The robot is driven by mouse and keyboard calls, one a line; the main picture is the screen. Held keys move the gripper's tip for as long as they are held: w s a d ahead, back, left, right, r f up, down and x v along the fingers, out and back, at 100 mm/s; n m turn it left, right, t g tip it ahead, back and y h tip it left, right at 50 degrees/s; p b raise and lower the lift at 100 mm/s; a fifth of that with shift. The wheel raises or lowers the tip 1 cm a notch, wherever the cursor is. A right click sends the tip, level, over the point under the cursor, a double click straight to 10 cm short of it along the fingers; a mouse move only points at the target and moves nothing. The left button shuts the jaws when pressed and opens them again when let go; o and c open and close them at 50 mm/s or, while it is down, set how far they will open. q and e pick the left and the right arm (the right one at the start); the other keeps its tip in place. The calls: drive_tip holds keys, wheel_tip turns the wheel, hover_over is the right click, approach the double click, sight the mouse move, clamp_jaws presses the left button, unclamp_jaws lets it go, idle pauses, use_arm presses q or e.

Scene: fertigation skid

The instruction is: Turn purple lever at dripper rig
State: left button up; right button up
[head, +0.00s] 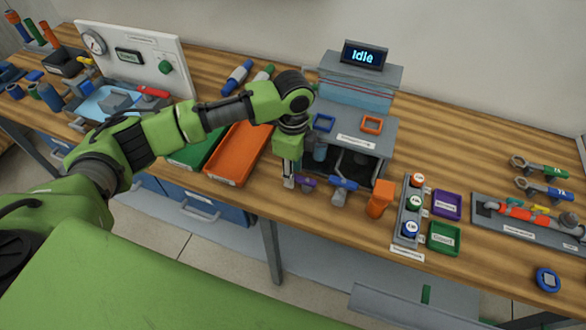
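The dripper rig (382,135) is a grey stand with an open front and a display reading "Idle". Along its front are a small purple lever (307,182), a blue lever (343,183) and an orange lever (379,198). My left gripper (289,182) points down just left of the purple lever, very close to it. I cannot tell whether they touch. Its finger gap is too small to make out. My arm hides part of the rig's left side. My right gripper is out of view.
An orange tray (238,151) and a green tray (192,152) lie left of the gripper. Right of the rig stand a rack of round buttons (408,212), small purple (447,204) and green (443,237) trays, and a pipe panel (525,216). The wooden bench is bare at back right.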

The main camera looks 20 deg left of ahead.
use_arm(q)
clamp_jaws()
drive_tip(key=shift+r+p, duration=0.1)
drive_tip(key=shift+p, duration=0.25)
drive_tip(key=n+p, duration=0.1)
drive_tip(key=p, duration=0.1)
drive_tip(key=s+n+p, duration=0.1)
drive_tip(key=p, duration=0.2)
drive_tip(key=shift+r+n, duration=0.2)
drive_tip(key=shift+n, duration=0.2)
drive_tip(key=shift+s+d+f+n+p, duration=0.15)
drive_tip(key=shift+f+n+p, duration=0.1)
drive_tip(key=shift+n+p, duration=0.35)
unclamp_jaws()
